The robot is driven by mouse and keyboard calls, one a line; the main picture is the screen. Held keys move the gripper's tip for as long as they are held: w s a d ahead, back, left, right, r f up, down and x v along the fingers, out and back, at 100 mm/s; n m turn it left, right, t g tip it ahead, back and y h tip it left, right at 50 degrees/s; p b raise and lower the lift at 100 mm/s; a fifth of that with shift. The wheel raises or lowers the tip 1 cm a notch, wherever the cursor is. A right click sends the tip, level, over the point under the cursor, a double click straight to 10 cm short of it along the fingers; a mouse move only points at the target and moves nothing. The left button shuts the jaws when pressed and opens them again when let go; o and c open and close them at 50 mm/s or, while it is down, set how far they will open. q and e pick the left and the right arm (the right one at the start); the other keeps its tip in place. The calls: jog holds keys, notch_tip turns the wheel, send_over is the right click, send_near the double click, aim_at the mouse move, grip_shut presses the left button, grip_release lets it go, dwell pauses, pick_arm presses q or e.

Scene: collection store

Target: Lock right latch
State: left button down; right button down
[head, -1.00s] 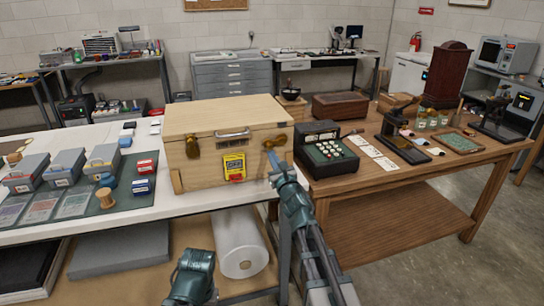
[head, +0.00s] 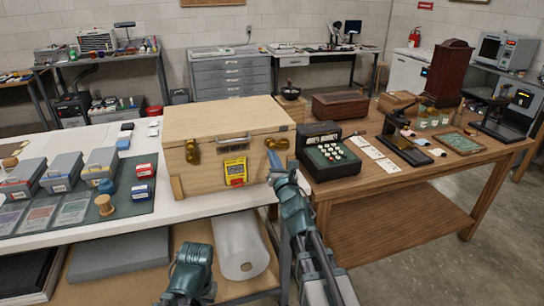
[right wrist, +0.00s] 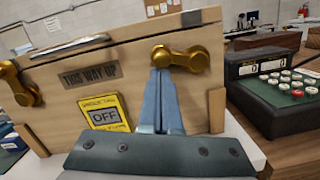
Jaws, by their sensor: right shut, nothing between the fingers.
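A pale wooden case (head: 215,171) with a closed lid stands on the white table. Its right latch (right wrist: 190,59), a brass two-lobed piece, lies nearly level at the case's upper right front; it also shows in the head view (head: 279,143). The left latch (right wrist: 20,84) is tilted, and in the head view (head: 193,152) it hangs near upright. My right gripper (right wrist: 162,74) is shut and empty, its tips just under the right latch's left lobe; whether they touch it I cannot tell. My left gripper (head: 190,272) is low in front, its fingers not clear.
A yellow device reading OFF (right wrist: 103,114) is on the case front, below a THIS WAY UP plate (right wrist: 90,75). A black cash register (head: 328,152) stands close right on the wooden table. Grey boxes (head: 62,170) and small items lie left on the mat.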

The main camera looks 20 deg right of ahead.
aim_at(279, 142)
notch_tip(279, 142, up, 3)
jog(key=m+h+p, duration=0.1)
jog(key=m+p, duration=0.1)
jog(key=m, duration=0.3)
jog(key=shift+d+f+p, duration=0.15)
jog(key=shift+p, duration=0.2)
jog(key=m+p, duration=0.1)
jog(key=r+m, duration=0.1)
jog(key=m, duration=0.1)
jog(key=d+m+p, duration=0.1)
jog(key=m, duration=0.1)
jog(key=shift+r+g+h+p, duration=0.3)
jog(key=shift+r+p, duration=0.05)
jog(key=shift+r, duration=0.05)
jog(key=shift+d+r+m+p, duration=0.2)
jog(key=shift+d+m+p, duration=0.1)
jog(key=shift+m, duration=0.4)
jog(key=shift+d+r+p, duration=0.2)
jog(key=shift+d+p, duration=0.1)
jog(key=shift+d, duration=0.15)
jog(key=shift+d+r, duration=0.1)
jog(key=shift+d, duration=0.05)
